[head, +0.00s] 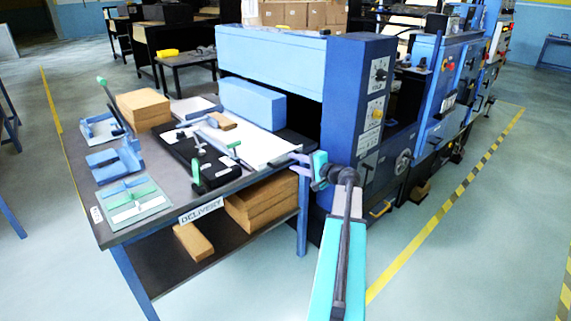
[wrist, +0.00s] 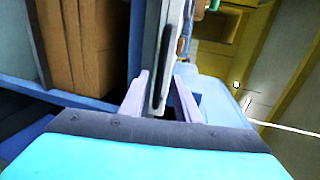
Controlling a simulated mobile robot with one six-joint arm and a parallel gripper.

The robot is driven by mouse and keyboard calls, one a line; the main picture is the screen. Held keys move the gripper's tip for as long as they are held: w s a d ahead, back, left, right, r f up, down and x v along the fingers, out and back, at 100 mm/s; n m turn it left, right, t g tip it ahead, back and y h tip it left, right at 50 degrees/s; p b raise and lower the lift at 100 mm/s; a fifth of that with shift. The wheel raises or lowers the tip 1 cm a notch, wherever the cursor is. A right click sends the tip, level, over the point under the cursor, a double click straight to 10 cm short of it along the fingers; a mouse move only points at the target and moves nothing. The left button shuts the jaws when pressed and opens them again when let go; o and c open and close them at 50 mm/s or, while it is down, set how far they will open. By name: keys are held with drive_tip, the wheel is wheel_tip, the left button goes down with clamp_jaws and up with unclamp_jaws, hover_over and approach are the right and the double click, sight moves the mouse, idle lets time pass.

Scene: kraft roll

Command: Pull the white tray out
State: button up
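The white tray (head: 262,146) lies flat on the delivery table, its near right end at the table's right edge, close to the blue machine. My gripper (head: 288,158) is at that end. In the wrist view, a pale panel with a dark slot, apparently the tray's end (wrist: 168,45), stands between the two pale fingers of my gripper (wrist: 161,80). The fingers are apart, one on each side. Whether they touch it is hard to tell.
The delivery table (head: 88,187) holds a black fixture with green-handled clamps (head: 203,160), a light blue block (head: 252,103) and a brown stack (head: 143,109). Brown stacks (head: 262,200) lie on its lower shelf. The blue machine (head: 350,110) stands close right of my gripper. Floor in front is clear.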

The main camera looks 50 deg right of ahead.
sight(291, 161)
drive_tip(key=shift+x, duration=1.9)
